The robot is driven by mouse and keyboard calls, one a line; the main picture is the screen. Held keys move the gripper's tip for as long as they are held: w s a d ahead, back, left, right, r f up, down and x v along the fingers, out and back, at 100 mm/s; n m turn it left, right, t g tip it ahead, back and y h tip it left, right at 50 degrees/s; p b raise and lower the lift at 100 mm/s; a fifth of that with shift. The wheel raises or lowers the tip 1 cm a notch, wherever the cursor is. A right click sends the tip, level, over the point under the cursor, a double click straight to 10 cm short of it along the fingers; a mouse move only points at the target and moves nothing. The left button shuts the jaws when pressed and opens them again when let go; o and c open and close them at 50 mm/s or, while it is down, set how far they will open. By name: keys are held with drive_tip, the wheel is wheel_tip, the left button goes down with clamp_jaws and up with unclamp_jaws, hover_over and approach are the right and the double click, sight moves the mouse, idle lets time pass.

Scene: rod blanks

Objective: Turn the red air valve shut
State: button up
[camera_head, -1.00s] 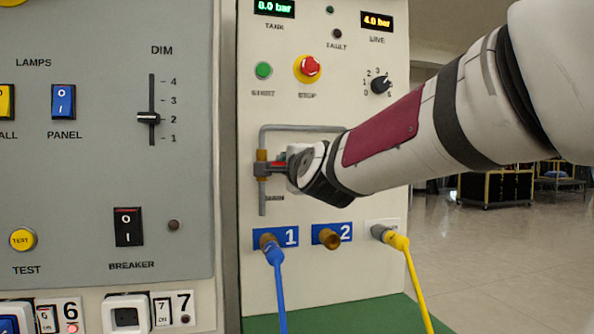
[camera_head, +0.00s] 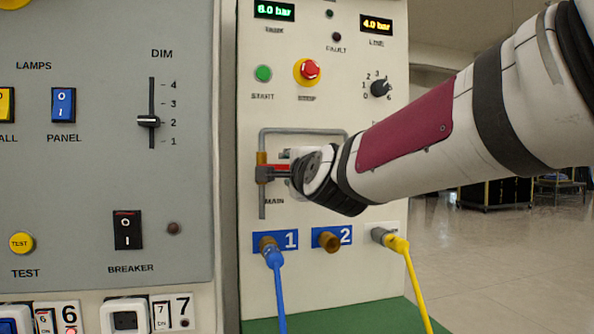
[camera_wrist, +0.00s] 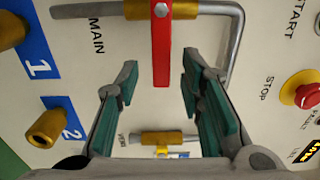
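The red air valve lever (camera_wrist: 161,48) stands out from a brass valve body (camera_wrist: 178,9) on the MAIN pipe. It lies across the pipe, pointing right in the head view, where a thin red strip of the lever (camera_head: 277,167) shows. My gripper (camera_wrist: 158,76) is open. Its green-padded fingers are on either side of the lever's free end, with a visible gap on both sides. In the head view my gripper (camera_head: 285,172) reaches the valve from the right and hides part of the lever.
Below the valve are the blue hose (camera_head: 276,285), the bare brass port 2 (camera_head: 329,239) and the yellow hose (camera_head: 411,275). The red stop button (camera_head: 310,70) is above. A second brass valve (camera_wrist: 160,138) shows in the wrist view, close to my fingers.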

drive_tip(key=v, duration=0.9)
